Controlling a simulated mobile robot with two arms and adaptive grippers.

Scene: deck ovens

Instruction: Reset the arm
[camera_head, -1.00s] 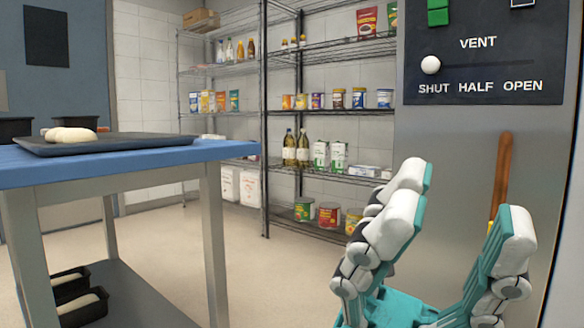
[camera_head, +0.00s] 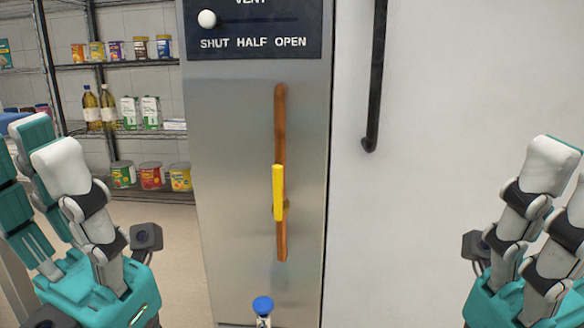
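My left gripper (camera_head: 45,150), teal with white finger backs, stands at the left with its fingers up. It is open and nothing shows between its fingers. My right gripper (camera_head: 565,175) is at the right edge, partly cut off, with two white-backed fingers pointing up. Its opposing side is outside the picture, so its opening cannot be judged. No held object shows in it. Both hands are apart from the steel panel (camera_head: 225,200) between them.
The panel carries a vent plate (camera_head: 262,25) with a white knob (camera_head: 207,18) at SHUT, and an upright brown bar (camera_head: 281,120) with a yellow piece (camera_head: 278,190). A blue-topped knob (camera_head: 262,305) is below. A black handle (camera_head: 375,80) hangs right; stocked shelves (camera_head: 130,68) stand left.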

